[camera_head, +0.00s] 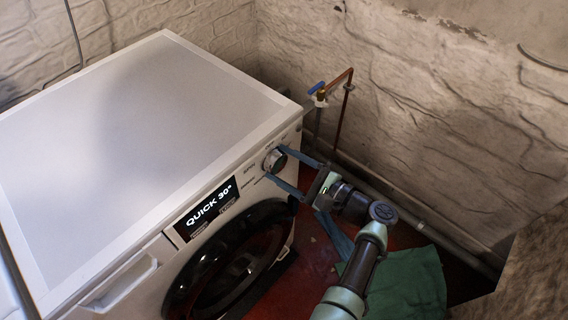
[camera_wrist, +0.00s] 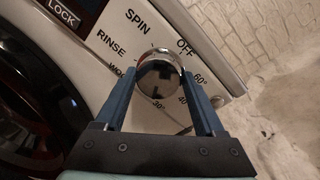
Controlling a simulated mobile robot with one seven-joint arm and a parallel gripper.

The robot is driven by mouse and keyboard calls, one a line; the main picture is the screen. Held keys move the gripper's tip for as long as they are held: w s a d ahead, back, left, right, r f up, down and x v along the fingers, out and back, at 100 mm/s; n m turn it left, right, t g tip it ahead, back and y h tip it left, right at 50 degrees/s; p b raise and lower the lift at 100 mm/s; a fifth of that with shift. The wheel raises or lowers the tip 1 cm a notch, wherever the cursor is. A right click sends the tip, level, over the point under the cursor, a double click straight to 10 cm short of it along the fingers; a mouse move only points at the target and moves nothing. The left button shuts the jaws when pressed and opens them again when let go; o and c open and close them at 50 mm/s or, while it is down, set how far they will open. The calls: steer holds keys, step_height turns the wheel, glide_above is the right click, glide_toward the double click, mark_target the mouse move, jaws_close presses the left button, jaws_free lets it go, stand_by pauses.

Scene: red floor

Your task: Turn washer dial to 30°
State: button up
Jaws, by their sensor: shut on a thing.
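The white washer (camera_head: 130,120) stands at the left with its front facing right. Its round silver dial (camera_head: 275,160) sits on the front panel near the right corner. The dark display (camera_head: 207,207) reads "QUICK 30°". My gripper (camera_head: 273,164) reaches the panel from the right, its two blue fingers on either side of the dial and closed on it. In the wrist view the dial (camera_wrist: 159,82) lies between the fingertips. Labels around it read SPIN, OFF, RINSE, 60°, 40° and 30°. The dial's pointer mark is not clear to me.
The round dark door (camera_head: 235,265) is below the panel. A copper pipe with a blue-handled tap (camera_head: 318,92) stands behind my gripper by the stone wall. A green cloth (camera_head: 405,285) lies on the red floor beneath my arm.

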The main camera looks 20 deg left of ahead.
steer(key=o, duration=1.3)
steer(key=shift+o, duration=0.2)
steer(key=v, duration=1.3)
